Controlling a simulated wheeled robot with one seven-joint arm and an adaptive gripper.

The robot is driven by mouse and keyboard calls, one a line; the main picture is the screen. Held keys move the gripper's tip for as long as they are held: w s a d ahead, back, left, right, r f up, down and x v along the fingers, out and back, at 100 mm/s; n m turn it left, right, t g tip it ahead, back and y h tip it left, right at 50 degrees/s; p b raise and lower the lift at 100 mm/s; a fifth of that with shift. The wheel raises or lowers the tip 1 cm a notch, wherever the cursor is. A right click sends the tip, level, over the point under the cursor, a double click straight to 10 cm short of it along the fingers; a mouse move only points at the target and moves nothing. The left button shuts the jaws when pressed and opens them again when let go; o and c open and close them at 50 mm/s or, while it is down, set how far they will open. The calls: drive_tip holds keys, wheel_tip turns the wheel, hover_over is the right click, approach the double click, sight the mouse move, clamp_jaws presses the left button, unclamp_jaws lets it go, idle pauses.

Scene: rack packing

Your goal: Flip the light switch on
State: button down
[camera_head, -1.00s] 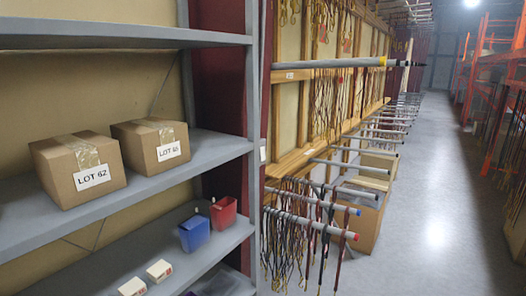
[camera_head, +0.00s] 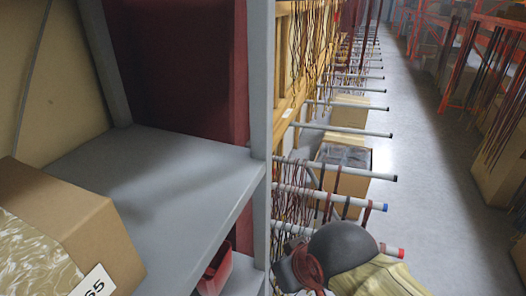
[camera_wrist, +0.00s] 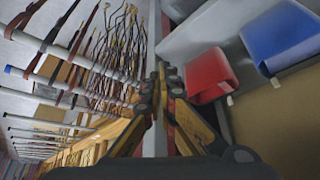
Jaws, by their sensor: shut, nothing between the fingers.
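I cannot make out a light switch in either current view. My gripper (camera_wrist: 168,74) shows in the wrist view with its dark and yellowish fingers drawn together and nothing between them. The fingertips point along the grey shelf post (camera_wrist: 154,145); I cannot tell if they touch it. In the head view the same post (camera_head: 262,90) stands upright in the middle. My arm's dark, rounded end part and a yellowish link show at the bottom right of the post and hide what lies behind. The fingertips are not clear there.
A cardboard box (camera_head: 75,235) sits on the grey shelf (camera_head: 160,165) at left. A red bin (camera_wrist: 207,76) and a blue bin (camera_wrist: 283,38) show in the wrist view. Pipes with hanging cords (camera_head: 345,170) jut out right of the post. The aisle floor (camera_head: 425,175) is clear.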

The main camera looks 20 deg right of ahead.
drive_tip(key=shift+w, duration=0.1)
drive_tip(key=shift+r, duration=0.15)
drive_tip(key=w+d+r+m+g+y+p, duration=0.3)
drive_tip(key=d+r+m+p, duration=0.85)
drive_tip(key=p, duration=1.05)
drive_tip(key=w+d+r+m+t+y+p, duration=0.1)
drive_tip(key=w+d+r+m+p, duration=0.2)
drive_tip(key=m, duration=0.5)
drive_tip(key=w+d+r+m+t+y+p, duration=0.1)
drive_tip(key=w+d+r+m+p, duration=0.1)
drive_tip(key=w+m+p, duration=0.3)
drive_tip(key=shift+w+d+r+m+t, duration=0.4)
drive_tip(key=shift+w+r+m, duration=0.25)
drive_tip(key=shift+w+m, duration=0.85)
drive_tip(key=shift+w+a+n, duration=0.1)
drive_tip(key=shift+w+n, duration=0.05)
drive_tip(key=shift+n, duration=0.1)
